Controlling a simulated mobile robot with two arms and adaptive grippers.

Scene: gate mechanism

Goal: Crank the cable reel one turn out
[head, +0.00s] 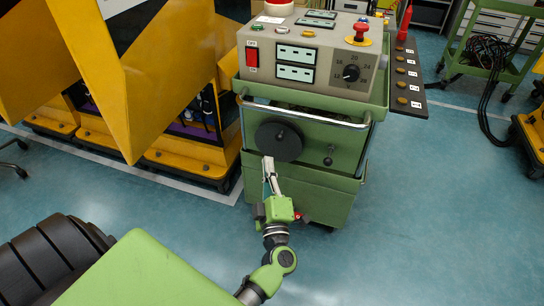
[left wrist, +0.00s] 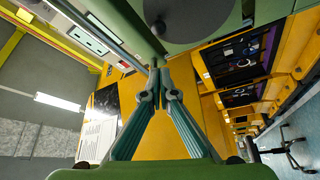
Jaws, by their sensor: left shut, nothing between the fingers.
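The cable reel appears to be the dark round disc (head: 278,142) on the front of the green cart (head: 310,180). My left gripper (head: 267,160) is shut and empty, pointing up at the disc's lower left edge. In the head view the fingertips overlap that edge; I cannot tell whether they touch. In the left wrist view the closed fingertips (left wrist: 155,70) lie below and left of the disc (left wrist: 198,16), with a small grey knob (left wrist: 158,28) above them. My right gripper is not in view.
A metal rail (head: 305,113) runs across the cart's front above the disc. A small dark lever (head: 328,158) is to the disc's right. A control box (head: 310,58) is on top. Yellow machines (head: 190,120) stand close on the left; the floor (head: 430,200) at right is open.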

